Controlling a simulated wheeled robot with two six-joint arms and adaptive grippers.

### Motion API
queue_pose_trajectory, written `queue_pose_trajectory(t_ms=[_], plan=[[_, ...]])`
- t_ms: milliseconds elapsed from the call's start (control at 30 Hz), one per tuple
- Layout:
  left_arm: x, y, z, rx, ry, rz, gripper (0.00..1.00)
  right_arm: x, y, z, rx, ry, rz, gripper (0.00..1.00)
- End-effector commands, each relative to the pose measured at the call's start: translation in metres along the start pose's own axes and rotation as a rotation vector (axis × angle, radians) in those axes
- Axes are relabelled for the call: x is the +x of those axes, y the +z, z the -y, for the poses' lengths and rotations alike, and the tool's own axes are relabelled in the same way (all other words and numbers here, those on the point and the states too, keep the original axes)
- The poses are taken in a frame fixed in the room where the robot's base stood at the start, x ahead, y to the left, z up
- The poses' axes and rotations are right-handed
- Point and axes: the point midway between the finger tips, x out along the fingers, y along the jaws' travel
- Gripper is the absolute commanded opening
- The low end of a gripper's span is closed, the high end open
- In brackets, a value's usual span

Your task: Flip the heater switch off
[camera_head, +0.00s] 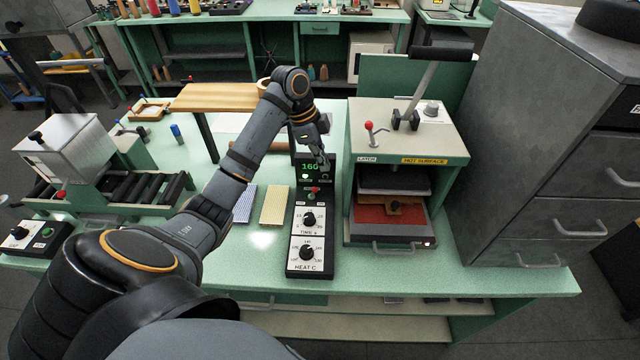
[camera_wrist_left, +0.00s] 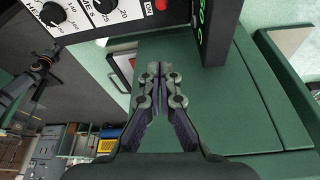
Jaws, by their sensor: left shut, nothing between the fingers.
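The heater control box (camera_head: 296,262) stands on the bench with a green display reading about 160 and dials marked TIME and HEAT C. A red-tipped toggle (camera_head: 314,191) sits between the display and the TIME dial; its position is too small to tell. The red part of the toggle (camera_wrist_left: 161,4) is cut off at the top edge of the left wrist view, beside an ON label. My left gripper (camera_head: 323,160) is at the display end of the box, beyond the toggle and apart from it. Its fingertips (camera_wrist_left: 160,76) are together with nothing between them. My right gripper is not in view.
A hot press (camera_head: 455,150) with a red-knobbed latch (camera_head: 370,126) stands right of the box. A yellow pad (camera_head: 274,206) and a blue pad (camera_head: 245,204) lie to its left. A wooden shelf (camera_head: 215,97) stands behind. Bench surface in front of the press is clear.

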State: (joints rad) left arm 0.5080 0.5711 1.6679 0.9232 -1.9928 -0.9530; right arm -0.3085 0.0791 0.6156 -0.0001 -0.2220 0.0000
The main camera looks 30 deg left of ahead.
Motion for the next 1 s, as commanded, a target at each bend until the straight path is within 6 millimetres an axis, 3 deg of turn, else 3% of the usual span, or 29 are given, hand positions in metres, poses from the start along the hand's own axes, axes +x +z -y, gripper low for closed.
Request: queue_pose_trajectory(t_ms=[233, 400, 600, 800, 1000], plan=[[0.022, -0.001, -0.001, -0.002, 0.004, 0.000, 0.00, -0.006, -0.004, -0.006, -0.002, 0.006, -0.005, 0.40], [0.058, -0.001, -0.002, -0.005, 0.006, -0.001, 0.00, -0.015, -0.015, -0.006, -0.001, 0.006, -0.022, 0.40], [0.100, -0.001, -0.002, -0.004, 0.004, -0.001, 0.00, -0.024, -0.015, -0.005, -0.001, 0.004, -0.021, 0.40], [0.088, 0.029, -0.001, -0.003, 0.000, 0.005, 0.00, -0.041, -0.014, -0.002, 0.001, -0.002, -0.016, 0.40], [0.087, 0.038, -0.001, -0.002, 0.000, 0.002, 0.00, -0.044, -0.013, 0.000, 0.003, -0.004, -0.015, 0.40]])
